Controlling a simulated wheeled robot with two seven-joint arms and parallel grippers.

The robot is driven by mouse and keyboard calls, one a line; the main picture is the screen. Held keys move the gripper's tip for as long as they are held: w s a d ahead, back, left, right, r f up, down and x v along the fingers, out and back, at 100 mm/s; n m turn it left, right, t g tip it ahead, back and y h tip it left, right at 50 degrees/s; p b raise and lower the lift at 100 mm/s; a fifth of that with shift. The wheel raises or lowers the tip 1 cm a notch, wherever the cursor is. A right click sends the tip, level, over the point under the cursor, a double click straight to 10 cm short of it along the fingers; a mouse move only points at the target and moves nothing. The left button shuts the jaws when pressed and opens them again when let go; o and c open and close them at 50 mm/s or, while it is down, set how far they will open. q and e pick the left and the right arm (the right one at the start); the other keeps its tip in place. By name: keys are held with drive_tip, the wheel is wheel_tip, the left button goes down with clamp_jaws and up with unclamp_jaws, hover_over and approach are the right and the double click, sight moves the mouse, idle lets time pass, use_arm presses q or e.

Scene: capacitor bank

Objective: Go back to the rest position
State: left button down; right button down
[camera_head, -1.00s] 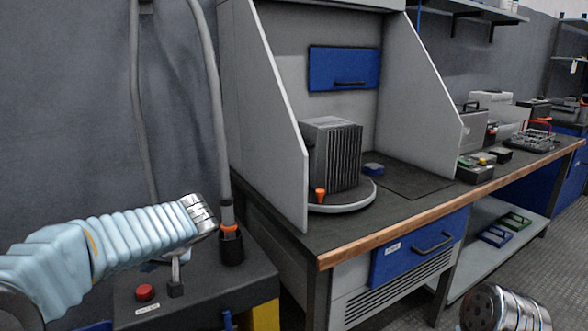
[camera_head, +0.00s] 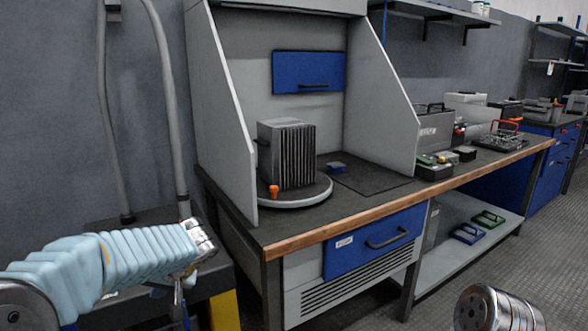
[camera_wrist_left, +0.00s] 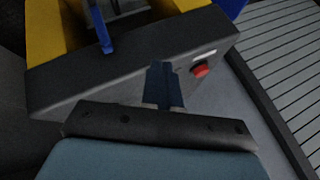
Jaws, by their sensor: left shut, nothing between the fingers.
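My left gripper (camera_head: 178,292) hangs at the end of the pale-blue sleeved arm at the lower left of the head view, in front of the dark station. In the left wrist view its two dark fingers (camera_wrist_left: 164,86) are together with nothing between them. They point over the dark block of the station (camera_wrist_left: 130,70), which has a red button (camera_wrist_left: 200,70). I cannot tell the gap between fingers and station. My right gripper is out of view; only a metallic rounded part, likely of my right arm, shows at the lower right of the head view.
A workbench (camera_head: 300,238) with a wooden front edge runs to the right. It holds a finned grey unit (camera_head: 287,155) on a round plate, between grey side panels. A blue drawer (camera_head: 374,240) is below. Floor (camera_head: 420,305) is free in front. Hoses (camera_head: 168,100) hang behind my left arm.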

use_arm(q)
drive_tip(key=s+d+f+m+g+h, duration=0.1)
drive_tip(key=s+d+f+h, duration=0.15)
drive_tip(key=f, duration=0.45)
drive_tip(key=s+d+f+m+h, duration=0.1)
drive_tip(key=d+f, duration=0.2)
drive_tip(key=f, duration=0.5)
drive_tip(key=s+d+f+m+g+h, duration=0.1)
drive_tip(key=s+d+f+h, duration=0.15)
drive_tip(key=f, duration=0.45)
drive_tip(key=s+d+f+n+h, duration=0.1)
drive_tip(key=s+d+f+h, duration=0.1)
drive_tip(key=s+d+f, duration=0.2)
drive_tip(key=s+d+f+h, duration=0.3)
drive_tip(key=s+d+f, duration=0.2)
drive_tip(key=s+f, duration=0.6)
drive_tip(key=shift+d+f+n+g, duration=0.2)
drive_tip(key=shift+f+n+g, duration=0.15)
drive_tip(key=shift+f, duration=0.2)
drive_tip(key=shift+s, duration=0.1)
